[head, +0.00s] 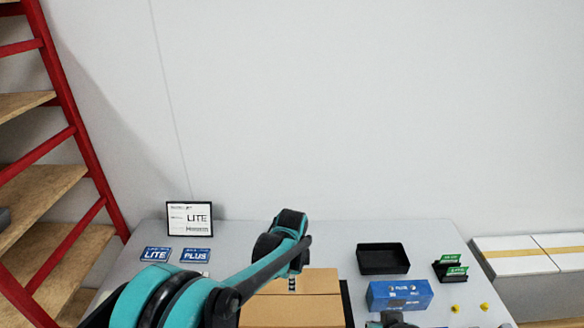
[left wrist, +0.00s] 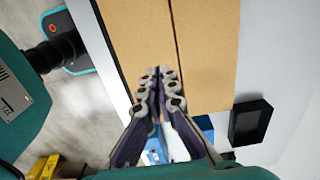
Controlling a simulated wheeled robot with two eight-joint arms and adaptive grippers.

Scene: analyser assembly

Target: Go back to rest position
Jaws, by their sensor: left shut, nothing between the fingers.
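My left arm comes in from the left and bends down over the closed cardboard box (head: 290,312) at the table's front middle. My left gripper (head: 292,285) is small and partly hidden in the head view. In the left wrist view the left gripper (left wrist: 160,78) has its fingertips together with nothing between them, pointing at the box's brown top (left wrist: 206,50). I cannot tell whether it touches the box. A dark grey part at the head view's bottom edge, right of the box, may belong to my right gripper; its fingers do not show.
A black tray (head: 383,259), a blue PLUS box (head: 400,295), green cards in a black holder (head: 451,269) and yellow pieces (head: 456,308) lie on the right. A LITE sign (head: 189,218) and blue LITE (head: 156,254) and PLUS cards (head: 195,256) are at left.

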